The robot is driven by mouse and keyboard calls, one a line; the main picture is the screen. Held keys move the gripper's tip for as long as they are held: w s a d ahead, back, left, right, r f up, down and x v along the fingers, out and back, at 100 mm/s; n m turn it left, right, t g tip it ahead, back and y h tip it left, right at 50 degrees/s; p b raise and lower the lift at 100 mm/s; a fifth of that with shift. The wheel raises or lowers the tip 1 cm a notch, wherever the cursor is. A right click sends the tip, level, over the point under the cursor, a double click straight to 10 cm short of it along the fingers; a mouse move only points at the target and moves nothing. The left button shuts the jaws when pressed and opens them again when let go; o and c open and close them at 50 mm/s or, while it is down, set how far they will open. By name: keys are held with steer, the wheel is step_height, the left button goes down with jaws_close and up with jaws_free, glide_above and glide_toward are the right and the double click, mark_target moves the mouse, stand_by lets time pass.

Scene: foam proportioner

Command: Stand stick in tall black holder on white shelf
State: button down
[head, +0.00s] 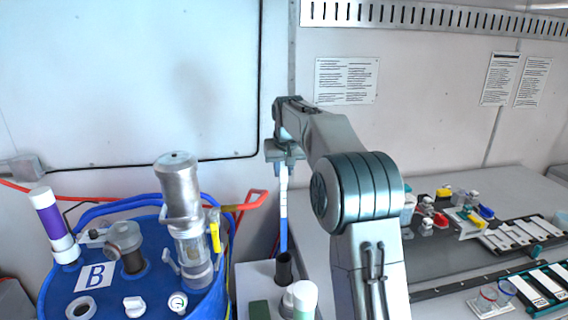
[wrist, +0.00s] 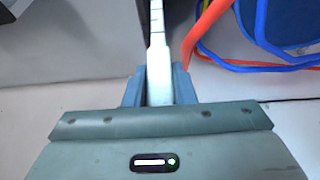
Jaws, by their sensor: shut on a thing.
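The stick (head: 283,205) is long and thin, white above and blue below, and hangs upright from my gripper (head: 284,157) in the head view. My gripper is shut on its upper end; the wrist view shows the stick (wrist: 157,50) between my two fingers (wrist: 158,92). The tall black holder (head: 284,270) is an upright dark cylinder on the white shelf (head: 254,272). The stick's lower end is at the holder's mouth in the head view; I cannot tell whether it is just above or slightly inside.
A blue drum (head: 110,285) with a metal cylinder (head: 179,185) and a purple-white tube (head: 50,220) stands at left. A white-green bottle (head: 304,298) and a dark green block (head: 259,310) are near the holder. An orange hose (head: 250,202) runs left of the stick. A cluttered bench (head: 450,270) is at right.

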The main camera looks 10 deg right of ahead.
mark_target(284, 194)
steer(key=shift+f+b, duration=2.95)
steer(key=shift+f, duration=1.75)
steer(key=c, duration=1.1)
jaws_free()
steer(key=b+v, duration=0.1)
steer(key=v, duration=1.2)
steer(key=shift+s+r, duration=0.1)
steer(key=shift+r, duration=0.25)
